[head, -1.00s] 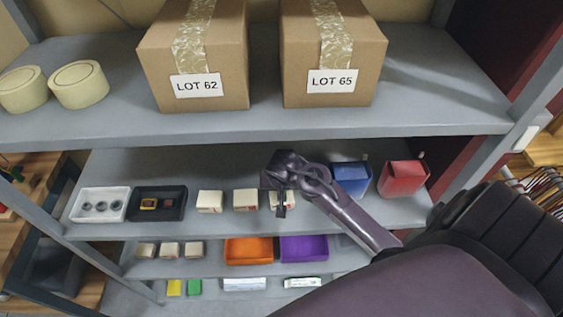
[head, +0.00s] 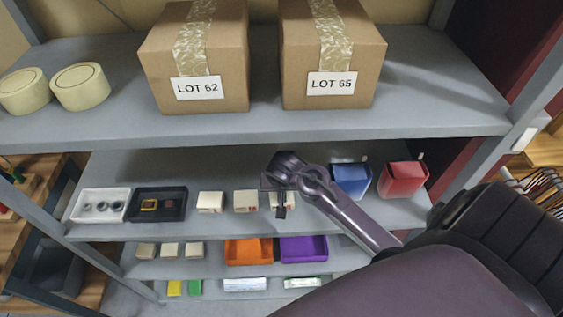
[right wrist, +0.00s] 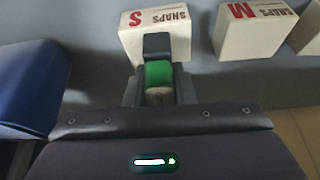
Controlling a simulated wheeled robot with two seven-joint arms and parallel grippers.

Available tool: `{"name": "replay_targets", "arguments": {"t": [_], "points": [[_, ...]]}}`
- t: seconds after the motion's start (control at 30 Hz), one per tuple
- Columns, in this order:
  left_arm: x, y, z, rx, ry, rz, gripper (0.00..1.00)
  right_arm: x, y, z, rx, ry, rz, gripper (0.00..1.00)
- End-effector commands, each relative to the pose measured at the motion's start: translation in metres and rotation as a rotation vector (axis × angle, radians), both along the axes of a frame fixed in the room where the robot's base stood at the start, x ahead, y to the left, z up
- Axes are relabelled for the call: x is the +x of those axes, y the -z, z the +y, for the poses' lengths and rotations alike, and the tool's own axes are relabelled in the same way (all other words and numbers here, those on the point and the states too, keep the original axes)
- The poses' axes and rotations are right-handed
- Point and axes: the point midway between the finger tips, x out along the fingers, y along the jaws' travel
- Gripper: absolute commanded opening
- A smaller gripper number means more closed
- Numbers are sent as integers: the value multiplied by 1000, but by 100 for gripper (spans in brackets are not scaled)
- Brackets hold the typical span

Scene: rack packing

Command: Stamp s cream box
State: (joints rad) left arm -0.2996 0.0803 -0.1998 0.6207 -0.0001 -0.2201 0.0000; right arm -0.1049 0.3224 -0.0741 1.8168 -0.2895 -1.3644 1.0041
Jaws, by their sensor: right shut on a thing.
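The cream box marked S (right wrist: 176,22) stands on the middle shelf, its red lettering upside down in the right wrist view. In the head view it (head: 290,199) is partly behind my right gripper (head: 281,208). In the right wrist view my right gripper (right wrist: 158,92) is shut on a stamp with a green band (right wrist: 159,73). The stamp's dark end overlaps the box in that view; I cannot tell if they touch. The cream box marked M (right wrist: 245,28) stands beside it, and another cream box (head: 210,202) farther left in the head view. My left gripper is out of view.
A blue bin (head: 351,180) and a red bin (head: 402,181) stand right of the gripper. A black tray (head: 173,214) with two small items and a white tray (head: 83,217) with round items lie left. The upper shelf (head: 300,125) overhangs; orange (head: 248,259) and purple (head: 304,257) bins sit below.

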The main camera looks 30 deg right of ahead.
Motion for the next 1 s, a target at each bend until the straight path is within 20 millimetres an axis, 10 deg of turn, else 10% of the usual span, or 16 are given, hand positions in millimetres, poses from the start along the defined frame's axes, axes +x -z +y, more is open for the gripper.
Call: {"name": "replay_targets", "arguments": {"t": [0.47,1.0], "points": [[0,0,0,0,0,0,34,-1,1,0,0,0,5,8],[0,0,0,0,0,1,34,0,-41,0,1,1,-1,8]]}}
